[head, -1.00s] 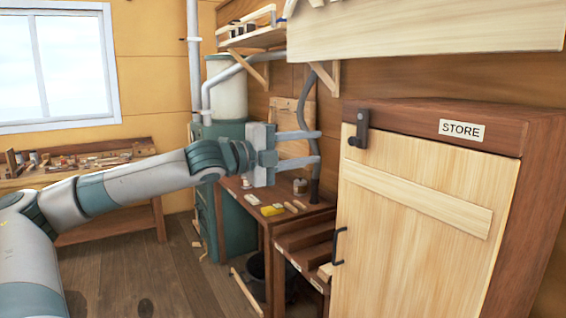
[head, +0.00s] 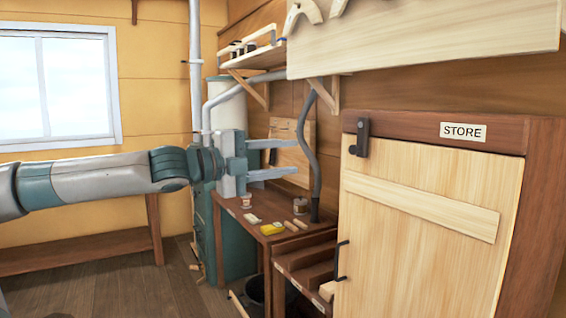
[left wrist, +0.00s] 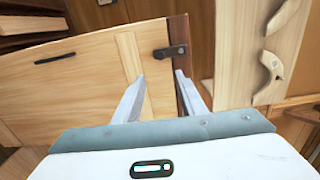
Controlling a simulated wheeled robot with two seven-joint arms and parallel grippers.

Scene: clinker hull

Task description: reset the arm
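My left arm comes in from the left in the head view, stretched out level. Its gripper (head: 286,158) is open, with two grey fingers apart and nothing between them. It is in mid-air in front of the small workbench and the dark hose. In the left wrist view the open fingers (left wrist: 160,88) point toward the pale wooden store cupboard door (left wrist: 85,75) and its dark latch (left wrist: 171,52), with no contact visible. In the head view the cupboard door (head: 415,235) is closed, under a STORE label (head: 463,132). My right gripper is not in view.
A small workbench (head: 240,222) holds a yellow block (head: 271,229), a jar and small wooden pieces. A dark bucket (head: 255,291) stands beneath. A shelf (head: 253,58) and pipes are on the wall behind. Floor at the left is open.

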